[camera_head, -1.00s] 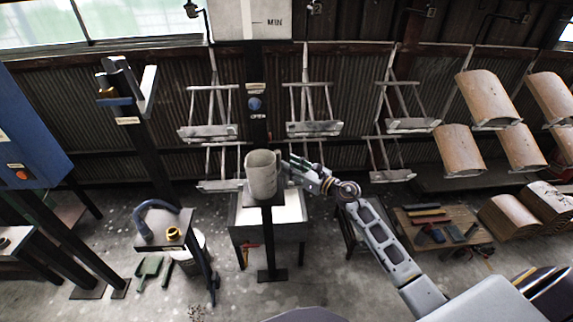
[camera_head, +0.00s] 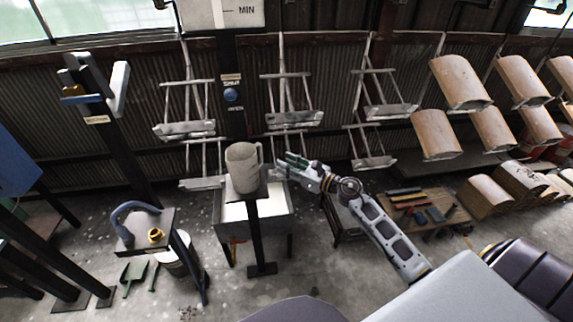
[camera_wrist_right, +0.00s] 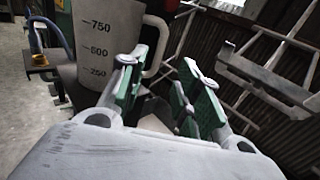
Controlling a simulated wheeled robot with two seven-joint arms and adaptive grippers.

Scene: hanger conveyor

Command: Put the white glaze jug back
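The white glaze jug (camera_head: 242,170) stands upright on the small top of a dark post (camera_head: 254,235) in the head view. Its handle faces right, towards my right gripper (camera_head: 283,162). In the right wrist view the jug (camera_wrist_right: 100,45) shows marks 250, 500 and 750, with its pale handle (camera_wrist_right: 160,45) behind one finger. My right gripper (camera_wrist_right: 158,98) is open, its green-padded fingers apart with nothing between them. It is just right of the handle, with a small gap in the head view. My left gripper is not in view.
A white-topped table (camera_head: 225,213) stands behind the post. Empty hangers (camera_head: 290,118) hang along the wall, and curved tiles (camera_head: 460,82) hang at right. A small stand (camera_head: 145,230) with a blue hose is at left. A low pallet with tools (camera_head: 425,212) lies at right.

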